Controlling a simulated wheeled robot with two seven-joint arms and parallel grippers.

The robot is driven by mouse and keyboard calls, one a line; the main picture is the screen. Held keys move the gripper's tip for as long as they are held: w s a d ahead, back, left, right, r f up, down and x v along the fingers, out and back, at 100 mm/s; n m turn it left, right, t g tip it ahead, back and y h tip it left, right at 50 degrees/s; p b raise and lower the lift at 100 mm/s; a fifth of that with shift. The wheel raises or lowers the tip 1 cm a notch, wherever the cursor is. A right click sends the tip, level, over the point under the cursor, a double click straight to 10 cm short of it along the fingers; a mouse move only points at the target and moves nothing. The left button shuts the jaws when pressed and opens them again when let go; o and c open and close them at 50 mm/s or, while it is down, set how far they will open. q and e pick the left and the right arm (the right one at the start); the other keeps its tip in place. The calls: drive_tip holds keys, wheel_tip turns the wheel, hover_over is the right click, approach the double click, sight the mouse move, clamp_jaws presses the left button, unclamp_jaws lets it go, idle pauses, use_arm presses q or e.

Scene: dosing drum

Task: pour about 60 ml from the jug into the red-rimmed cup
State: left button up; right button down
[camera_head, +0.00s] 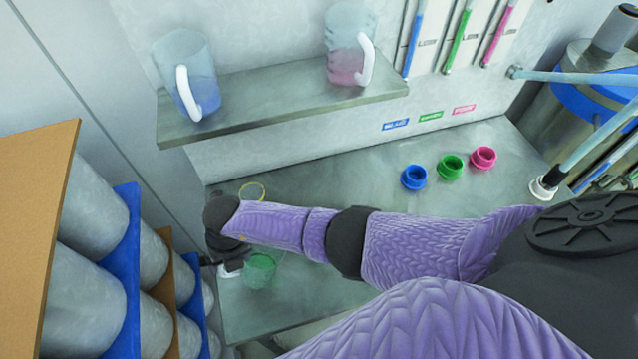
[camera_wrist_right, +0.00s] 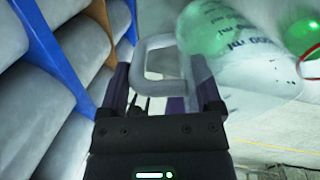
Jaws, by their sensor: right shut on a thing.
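My right gripper (camera_wrist_right: 165,95) is shut on the white handle (camera_wrist_right: 150,52) of a clear jug (camera_wrist_right: 262,75). Printed ml marks and green liquid show in the jug. In the head view the jug (camera_head: 260,270) shows its green part just below my right forearm, and the gripper is mostly hidden by the wrist. The jug's exact tilt is hard to tell. The red-rimmed cup (camera_wrist_right: 309,62) is partly in the wrist view at the right edge, beside the jug, with green showing in or through it. I cannot make the cup out in the head view. My left gripper is not in view.
A yellow-rimmed vessel (camera_head: 252,191) stands behind my right wrist. A shelf (camera_head: 290,97) holds a blue-liquid jug (camera_head: 188,75) and a pink-liquid jug (camera_head: 348,45). Blue (camera_head: 414,177), green (camera_head: 450,167) and pink (camera_head: 483,158) collars lie on the bench. A rack (camera_head: 60,190) of grey drums stands close at left.

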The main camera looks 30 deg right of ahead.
sight(221, 269)
drive_tip(key=a+f+h+b, duration=0.2)
drive_tip(key=b, duration=0.1)
drive_tip(key=shift+w+f+b, duration=0.2)
drive_tip(key=shift+f+b, duration=0.1)
drive_tip(key=shift+a+h, duration=0.1)
drive_tip(key=shift+h, duration=0.2)
drive_tip(key=shift+a+b, duration=0.1)
drive_tip(key=shift+b, duration=0.25)
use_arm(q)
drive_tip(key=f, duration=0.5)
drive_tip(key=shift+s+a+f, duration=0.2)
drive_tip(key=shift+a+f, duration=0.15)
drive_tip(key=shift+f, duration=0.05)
use_arm(e)
drive_tip(key=shift+r, duration=0.1)
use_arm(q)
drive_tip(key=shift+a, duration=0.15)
